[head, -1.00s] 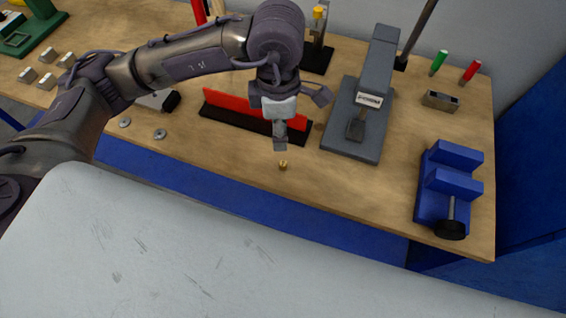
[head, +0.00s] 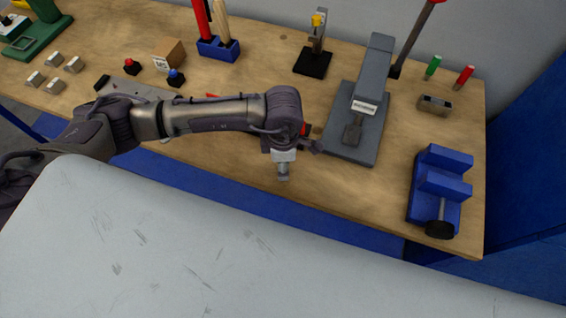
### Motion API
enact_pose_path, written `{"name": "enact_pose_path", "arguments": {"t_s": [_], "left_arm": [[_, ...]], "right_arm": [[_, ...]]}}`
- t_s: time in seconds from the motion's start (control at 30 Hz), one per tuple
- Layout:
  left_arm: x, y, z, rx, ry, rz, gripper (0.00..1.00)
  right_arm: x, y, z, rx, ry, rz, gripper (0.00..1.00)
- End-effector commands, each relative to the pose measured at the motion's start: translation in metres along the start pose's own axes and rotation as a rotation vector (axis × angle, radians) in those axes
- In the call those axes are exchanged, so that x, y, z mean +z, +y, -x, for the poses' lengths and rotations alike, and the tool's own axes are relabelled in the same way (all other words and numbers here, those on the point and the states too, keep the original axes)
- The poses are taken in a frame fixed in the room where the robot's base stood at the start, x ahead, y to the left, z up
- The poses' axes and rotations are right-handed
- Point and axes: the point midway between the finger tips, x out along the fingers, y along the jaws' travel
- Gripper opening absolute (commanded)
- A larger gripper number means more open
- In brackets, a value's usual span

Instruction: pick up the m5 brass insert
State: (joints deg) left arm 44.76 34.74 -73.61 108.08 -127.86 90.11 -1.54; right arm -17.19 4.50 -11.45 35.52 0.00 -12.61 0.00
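My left gripper (head: 283,177) points down near the front edge of the workbench, with its fingertips low over the wood. The brass insert does not show now; the gripper covers the spot where it stood a second ago. The fingertips look narrow from this angle, and I cannot tell whether they are apart, shut, or around the insert. My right gripper is out of view.
A grey press (head: 359,120) stands to the right of the gripper, and a blue vise (head: 440,190) stands farther right. A small box marked M5 (head: 169,54) and a blue tool holder (head: 218,49) are behind my arm. Bare wood lies between gripper and vise.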

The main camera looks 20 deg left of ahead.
Motion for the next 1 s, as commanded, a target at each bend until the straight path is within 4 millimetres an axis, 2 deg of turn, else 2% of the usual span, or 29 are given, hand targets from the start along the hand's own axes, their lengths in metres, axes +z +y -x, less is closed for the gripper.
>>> {"name": "enact_pose_path", "arguments": {"t_s": [0.23, 0.27, 0.53, 0.87, 1.0], "left_arm": [[0.0003, -0.0003, -0.0029, 0.000, -0.001, -0.001, 0.50], [0.0003, -0.0003, -0.0029, 0.000, -0.001, -0.001, 0.47], [0.0003, -0.0002, -0.0025, 0.000, -0.001, -0.001, 0.01], [0.0004, 0.0001, -0.0014, 0.000, -0.002, -0.001, 0.00], [0.0008, 0.0007, 0.0054, 0.002, -0.002, -0.001, 0.00]], "right_arm": [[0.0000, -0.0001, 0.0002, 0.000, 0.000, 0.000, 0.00], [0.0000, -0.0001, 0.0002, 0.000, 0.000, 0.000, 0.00], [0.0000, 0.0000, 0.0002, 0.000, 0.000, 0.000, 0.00], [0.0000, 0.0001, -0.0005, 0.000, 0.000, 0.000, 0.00], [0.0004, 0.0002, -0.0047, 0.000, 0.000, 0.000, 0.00]]}}
